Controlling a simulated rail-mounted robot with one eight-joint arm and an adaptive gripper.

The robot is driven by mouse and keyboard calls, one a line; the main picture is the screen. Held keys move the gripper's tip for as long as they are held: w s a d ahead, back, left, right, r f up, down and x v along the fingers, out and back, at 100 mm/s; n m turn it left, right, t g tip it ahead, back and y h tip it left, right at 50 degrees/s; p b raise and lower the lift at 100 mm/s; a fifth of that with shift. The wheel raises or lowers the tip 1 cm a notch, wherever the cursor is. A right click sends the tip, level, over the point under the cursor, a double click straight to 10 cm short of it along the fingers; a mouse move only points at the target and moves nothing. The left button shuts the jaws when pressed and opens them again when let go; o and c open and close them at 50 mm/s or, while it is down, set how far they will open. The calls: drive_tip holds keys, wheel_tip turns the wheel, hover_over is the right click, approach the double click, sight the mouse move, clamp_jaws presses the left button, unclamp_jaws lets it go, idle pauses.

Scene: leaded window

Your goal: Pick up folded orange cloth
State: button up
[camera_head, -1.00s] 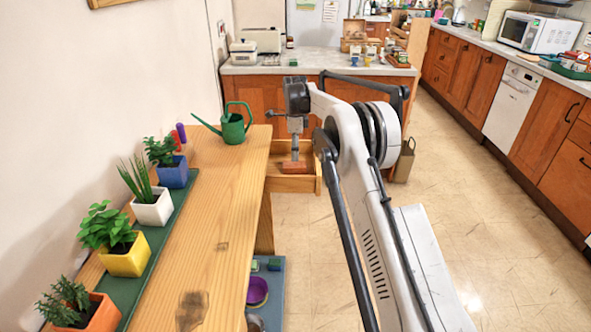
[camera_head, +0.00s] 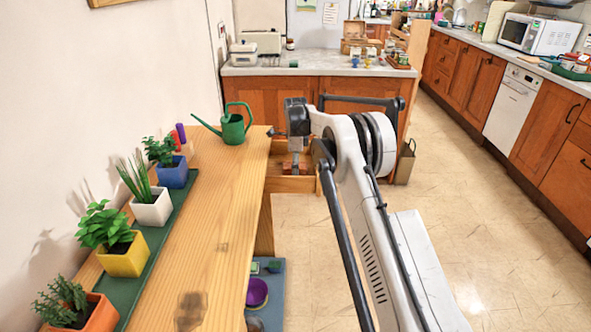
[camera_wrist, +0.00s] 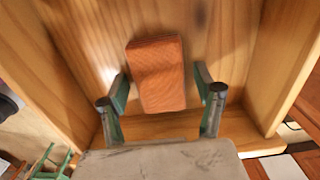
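The folded orange cloth (camera_wrist: 157,75) lies in an open wooden drawer (camera_wrist: 225,45), a thick rectangular block shape. In the wrist view my gripper (camera_wrist: 163,88) is open, one finger on each side of the cloth's near half, with a gap on both sides. In the head view my gripper (camera_head: 295,160) points down into the drawer (camera_head: 290,184), and the cloth is mostly hidden beneath it.
The drawer walls stand close around my gripper. The wooden bench (camera_head: 205,235) is to the left, with a green watering can (camera_head: 234,128) and several potted plants. A counter (camera_head: 318,62) stands behind. Open floor (camera_head: 480,220) is to the right.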

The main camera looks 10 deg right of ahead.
drive_tip(key=c, duration=1)
wheel_tip(320, 180, up, 10)
drive_tip(key=shift+r+p, duration=0.1)
drive_tip(key=shift+p, duration=0.45)
drive_tip(key=shift+c, duration=0.2)
drive_tip(key=o, duration=0.5)
drive_tip(key=c, duration=0.4)
drive_tip(key=shift+s, duration=0.1)
